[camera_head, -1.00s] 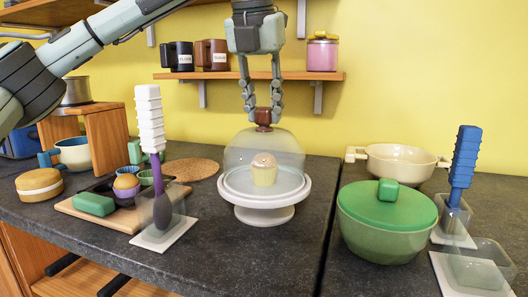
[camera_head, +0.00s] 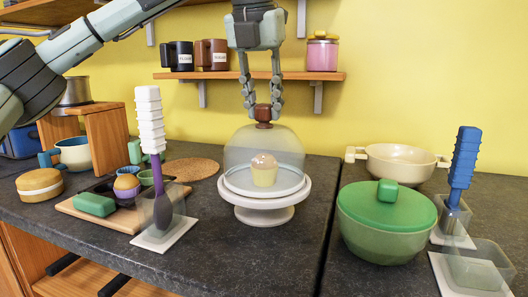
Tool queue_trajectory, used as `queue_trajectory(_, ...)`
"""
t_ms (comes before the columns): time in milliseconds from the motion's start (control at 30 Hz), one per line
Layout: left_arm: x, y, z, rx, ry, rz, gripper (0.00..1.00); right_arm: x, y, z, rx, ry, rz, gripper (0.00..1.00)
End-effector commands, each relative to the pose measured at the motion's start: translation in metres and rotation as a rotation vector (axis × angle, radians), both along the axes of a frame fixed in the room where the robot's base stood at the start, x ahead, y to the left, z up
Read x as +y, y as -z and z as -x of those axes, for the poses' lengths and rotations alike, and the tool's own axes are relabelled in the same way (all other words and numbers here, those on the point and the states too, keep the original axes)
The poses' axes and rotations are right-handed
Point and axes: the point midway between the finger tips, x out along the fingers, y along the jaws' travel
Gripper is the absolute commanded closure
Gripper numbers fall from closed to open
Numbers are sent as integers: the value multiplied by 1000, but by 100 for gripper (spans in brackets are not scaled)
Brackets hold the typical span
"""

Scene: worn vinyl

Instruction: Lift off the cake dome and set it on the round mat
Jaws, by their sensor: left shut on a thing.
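The clear cake dome (camera_head: 240,148) with a brown knob (camera_head: 263,113) is upright around a cupcake (camera_head: 264,170). It is over the white cake stand (camera_head: 264,213); its lower rim is at or just above the plate, and I cannot tell if they touch. My left gripper (camera_head: 262,108) points down from above and is shut on the knob. The round cork mat (camera_head: 192,169) lies flat on the counter to the left of the stand, with nothing on it. My right gripper is not in view.
A spatula in a clear holder (camera_head: 162,212) stands front left of the stand, near a board with bowls (camera_head: 105,216). A green lidded pot (camera_head: 387,232) stands to the right. A wall shelf with mugs (camera_head: 212,55) is behind my left gripper.

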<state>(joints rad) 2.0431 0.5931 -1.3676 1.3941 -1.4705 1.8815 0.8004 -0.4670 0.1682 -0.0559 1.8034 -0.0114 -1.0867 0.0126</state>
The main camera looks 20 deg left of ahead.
Motion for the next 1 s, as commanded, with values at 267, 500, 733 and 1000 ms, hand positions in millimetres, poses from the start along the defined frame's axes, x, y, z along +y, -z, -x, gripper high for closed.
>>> queue_trajectory(267,0,-8,0,-2,0,1,100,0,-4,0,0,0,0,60)
queue_trajectory(500,0,-20,0,-2,1,0,100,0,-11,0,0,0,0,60)
queue_trajectory(733,0,-30,0,-2,0,1,100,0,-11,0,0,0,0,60)
queue_trajectory(1000,0,-42,0,-2,0,0,100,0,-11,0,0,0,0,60)
